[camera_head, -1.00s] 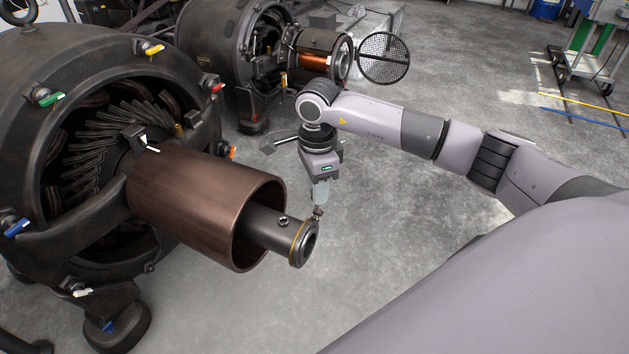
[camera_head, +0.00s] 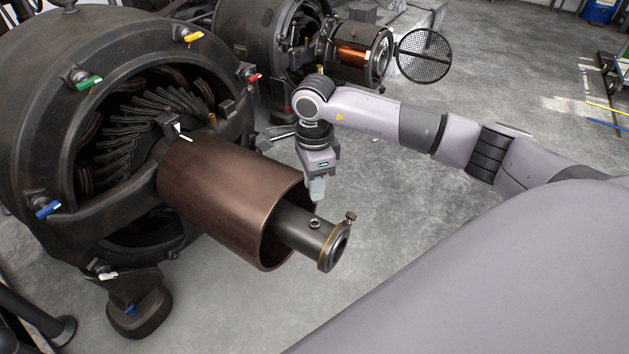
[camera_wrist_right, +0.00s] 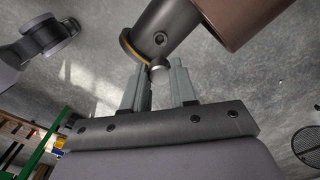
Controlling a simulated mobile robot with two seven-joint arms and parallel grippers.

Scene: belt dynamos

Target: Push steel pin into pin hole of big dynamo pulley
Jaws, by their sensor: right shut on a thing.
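The big dynamo pulley is a brown-copper drum (camera_head: 230,195) at the left centre. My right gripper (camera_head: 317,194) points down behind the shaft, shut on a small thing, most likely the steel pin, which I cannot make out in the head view. In the wrist view the right gripper (camera_wrist_right: 160,76) has a round grey end between its fingertips; I cannot tell whether this is the pin or the knob. My left gripper is not in view.
The big dynamo's housing (camera_head: 50,110) fills the left side. A smaller dynamo (camera_head: 270,45) with a mesh disc (camera_head: 424,55) stands behind my right arm. The concrete floor (camera_head: 465,205) right of the shaft is clear.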

